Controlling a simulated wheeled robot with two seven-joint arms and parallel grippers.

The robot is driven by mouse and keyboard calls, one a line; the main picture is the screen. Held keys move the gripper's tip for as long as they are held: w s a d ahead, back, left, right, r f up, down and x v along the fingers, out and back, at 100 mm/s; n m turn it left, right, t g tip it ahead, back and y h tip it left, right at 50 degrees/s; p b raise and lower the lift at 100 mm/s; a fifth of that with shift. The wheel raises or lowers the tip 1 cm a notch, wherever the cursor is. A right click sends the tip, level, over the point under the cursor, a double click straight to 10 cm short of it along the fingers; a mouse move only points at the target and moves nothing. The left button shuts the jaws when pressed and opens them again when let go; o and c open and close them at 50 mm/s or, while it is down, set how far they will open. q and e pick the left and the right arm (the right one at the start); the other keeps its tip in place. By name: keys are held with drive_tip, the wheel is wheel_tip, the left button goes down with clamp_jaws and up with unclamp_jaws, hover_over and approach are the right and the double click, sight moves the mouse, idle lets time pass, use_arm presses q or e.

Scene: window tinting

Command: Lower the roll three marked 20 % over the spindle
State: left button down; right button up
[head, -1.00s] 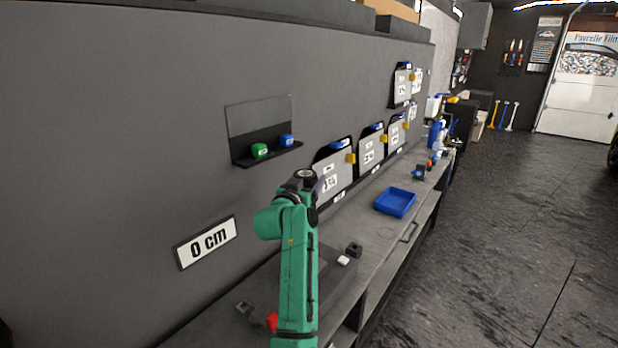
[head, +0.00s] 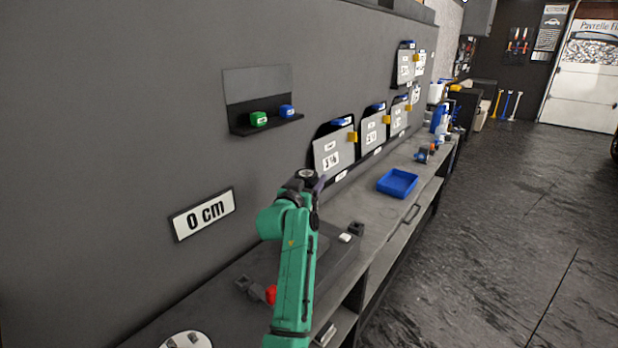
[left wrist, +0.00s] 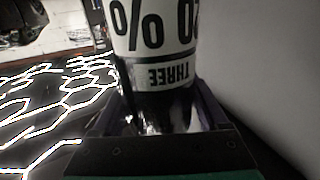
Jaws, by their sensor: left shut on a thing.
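My left gripper (left wrist: 158,112) is shut on the roll (left wrist: 155,35) in the left wrist view. The roll is a cylinder with a white label. The label shows a % sign, part of a number and the word THREE, all upside down. Below the label the roll is dark and shiny between the fingers. In the head view my green left arm rises from the bottom, and its dark wrist end (head: 306,182) stands in front of the bench. The roll is not clearly visible there. I cannot make out the spindle for certain. My right gripper is not in view.
A blue tray (head: 397,183) sits on the bench. Panels with white labels (head: 333,152) line the wall. A shelf (head: 268,126) holds a green and a blue item. A white disc (head: 186,341) shows at the bottom edge.

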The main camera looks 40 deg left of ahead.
use_arm(q)
drive_tip(key=shift+f+b, duration=2.25)
drive_tip(key=shift+f, duration=1.75)
unclamp_jaws()
drive_tip(key=shift+s, duration=0.1)
drive_tip(key=shift+s+d+f, duration=0.1)
drive_tip(key=shift+s+d, duration=0.05)
drive_tip(key=shift+s, duration=0.1)
drive_tip(key=b+v, duration=0.2)
drive_tip(key=v, duration=0.4)
drive_tip(key=shift+s, duration=0.4)
